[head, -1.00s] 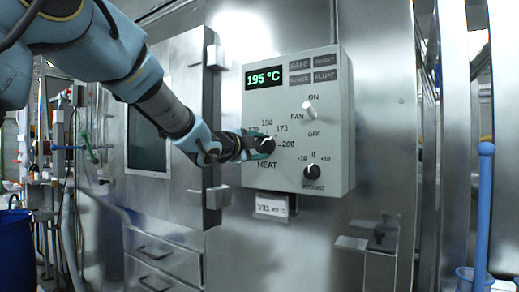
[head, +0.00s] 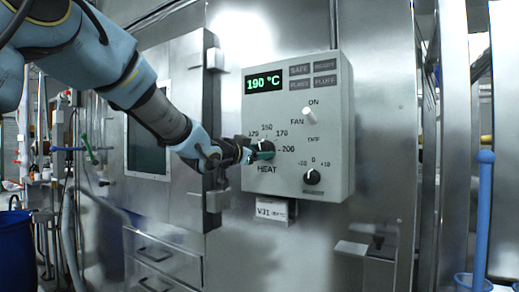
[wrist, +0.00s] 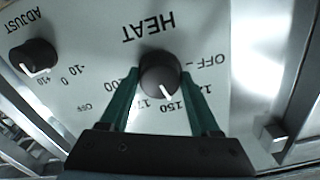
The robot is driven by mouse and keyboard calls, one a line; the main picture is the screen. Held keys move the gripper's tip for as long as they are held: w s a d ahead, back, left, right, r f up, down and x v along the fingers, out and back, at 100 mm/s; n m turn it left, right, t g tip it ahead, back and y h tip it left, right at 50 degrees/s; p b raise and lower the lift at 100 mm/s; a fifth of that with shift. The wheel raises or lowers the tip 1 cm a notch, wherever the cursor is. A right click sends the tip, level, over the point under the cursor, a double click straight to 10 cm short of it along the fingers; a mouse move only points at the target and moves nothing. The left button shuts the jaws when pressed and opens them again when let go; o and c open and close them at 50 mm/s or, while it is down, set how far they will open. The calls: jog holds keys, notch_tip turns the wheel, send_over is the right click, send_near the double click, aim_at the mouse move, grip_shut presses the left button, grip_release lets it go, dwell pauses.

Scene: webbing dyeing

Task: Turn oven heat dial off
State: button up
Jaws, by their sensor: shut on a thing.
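The black heat dial (head: 266,146) sits on the lower left of the grey control box (head: 330,130). The OFF mark lies on the far side of 150 from 170. My gripper (head: 259,153) reaches in from the left. In the wrist view my gripper (wrist: 160,80) has its green fingers on both sides of the dial, shut on it. The display (head: 264,84) reads 190 °C.
The fan switch (head: 309,116) is above right of the dial, and the adjust knob (head: 312,177) is below right. It also shows in the wrist view (wrist: 33,57). A label holder (head: 272,211) hangs under the box.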

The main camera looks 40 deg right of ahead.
jog(key=n+p, duration=0.1)
jog(key=n, duration=0.3)
jog(key=shift+n+p, duration=0.3)
jog(key=n+p, duration=0.1)
jog(key=n, duration=0.2)
jog(key=shift+n, duration=0.4)
jog(key=n+p, duration=0.1)
jog(key=n, duration=0.2)
jog(key=shift+p, duration=0.4)
jog(key=shift+s+n+p, duration=0.1)
jog(key=shift+n+p, duration=0.5)
jog(key=shift+n, duration=1.3)
jog(key=o, duration=1.4)
jog(key=shift+c, duration=0.2)
